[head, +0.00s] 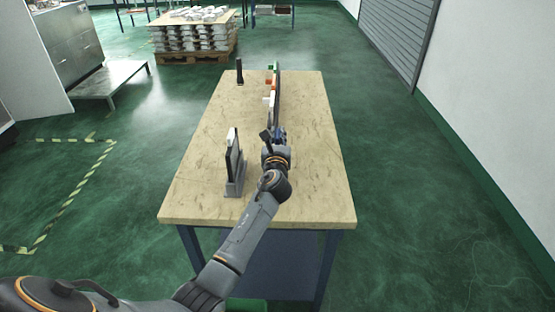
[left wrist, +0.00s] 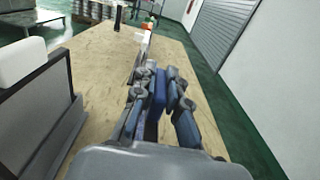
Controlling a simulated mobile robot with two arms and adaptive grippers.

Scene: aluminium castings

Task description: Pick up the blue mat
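A dark blue upright slab, which looks like the blue mat, stands between my left gripper's fingers in the left wrist view (left wrist: 157,118). In the head view only a small bit of blue (head: 279,132) shows past the gripper; the rest is hidden. My left gripper (head: 272,137) is over the middle of the wooden table, pointing to the far end. In the left wrist view its two fingers (left wrist: 158,78) stand apart, one on each side of the slab, with a narrow gap at the right finger. My right gripper is not in view.
On the table (head: 195,200), a grey stand with a dark upright panel (head: 235,165) is left of my arm. A row of upright pieces (head: 273,90) and a dark bottle-like object (head: 239,71) stand farther back. The table's right side is clear. A loaded pallet (head: 190,58) is beyond.

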